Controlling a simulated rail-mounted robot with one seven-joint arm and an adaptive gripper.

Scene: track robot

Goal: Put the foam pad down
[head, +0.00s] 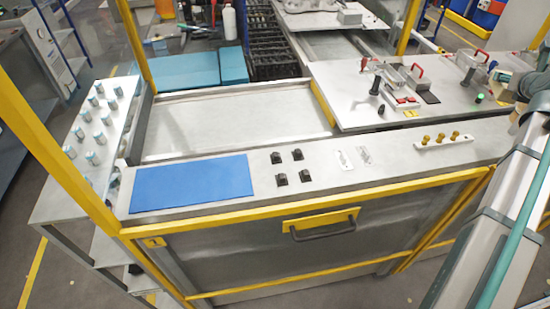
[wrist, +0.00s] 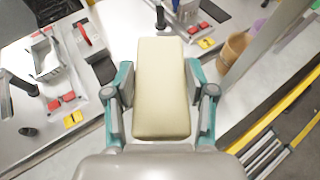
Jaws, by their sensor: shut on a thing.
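The foam pad (wrist: 161,92) is a cream, long rectangular block with rounded edges in the wrist view. My gripper (wrist: 158,80) is shut on it, with a teal-and-grey finger against each long side. The pad points away from the wrist, above a grey worktop (wrist: 82,135). The pad hides part of the worktop beneath it, so I cannot tell the gap between them. In the head view my arm is at the right edge, and I cannot make out the pad there.
A blue mat (head: 192,184) lies on the front ledge, beside several black blocks (head: 280,180). A bare recessed tray (head: 235,122) is behind. In the wrist view, a metal fixture (wrist: 46,62), red-handled clamp (wrist: 84,38) and tan cup (wrist: 232,50) stand around the pad.

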